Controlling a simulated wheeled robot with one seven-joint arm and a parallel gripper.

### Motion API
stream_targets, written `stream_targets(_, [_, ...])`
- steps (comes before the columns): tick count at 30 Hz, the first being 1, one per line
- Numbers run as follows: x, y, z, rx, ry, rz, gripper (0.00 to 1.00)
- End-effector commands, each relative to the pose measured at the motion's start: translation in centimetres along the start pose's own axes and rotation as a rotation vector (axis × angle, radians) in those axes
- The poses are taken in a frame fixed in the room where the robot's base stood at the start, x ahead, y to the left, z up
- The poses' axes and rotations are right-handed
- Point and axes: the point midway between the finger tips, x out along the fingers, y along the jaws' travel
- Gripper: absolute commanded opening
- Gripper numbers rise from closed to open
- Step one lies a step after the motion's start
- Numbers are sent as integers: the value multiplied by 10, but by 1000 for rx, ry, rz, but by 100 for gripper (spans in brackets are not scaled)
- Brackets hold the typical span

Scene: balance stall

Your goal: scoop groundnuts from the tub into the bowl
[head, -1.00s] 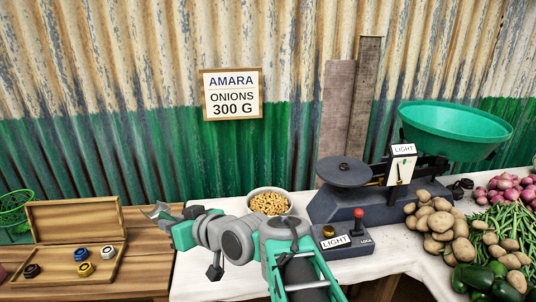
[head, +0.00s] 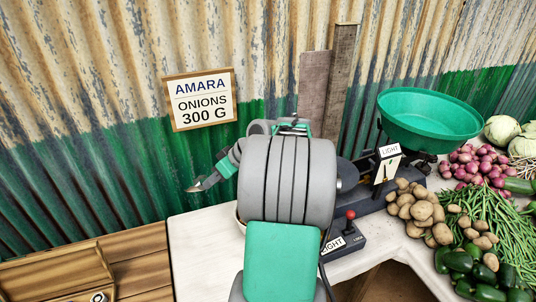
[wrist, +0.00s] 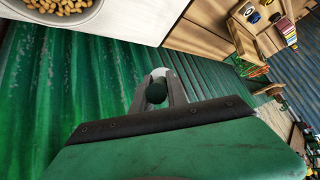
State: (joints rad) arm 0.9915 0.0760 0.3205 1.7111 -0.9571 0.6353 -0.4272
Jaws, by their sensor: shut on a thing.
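My gripper (head: 222,168) is shut on a small grey metal scoop (head: 199,186), held up left of my arm in front of the corrugated wall. In the wrist view a dark green handle end (wrist: 157,92) sits between the fingers, with a pale part of the scoop (wrist: 160,73) behind it. Whether the scoop holds any nuts cannot be told. The groundnuts (wrist: 58,5) lie in a pale tub (wrist: 88,17) at the wrist view's top left. In the head view my arm hides nearly all of the tub. A large green bowl (head: 425,130) sits on the scale at right.
The scale (head: 375,200) and a red-knobbed lever box (head: 345,240) stand right of my arm. Potatoes (head: 418,212), onions (head: 470,160), beans and green peppers crowd the right side. A wooden box (head: 60,275) stands at lower left. The white tabletop (head: 200,240) has bare room at left.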

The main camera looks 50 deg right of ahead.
Motion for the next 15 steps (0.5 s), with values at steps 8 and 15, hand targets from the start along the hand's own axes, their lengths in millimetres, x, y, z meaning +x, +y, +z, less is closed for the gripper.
stream_targets(8, [-81,89,75,-94,-265,-35,0])
stream_targets(15, [-86,102,102,-122,-312,-39,0])
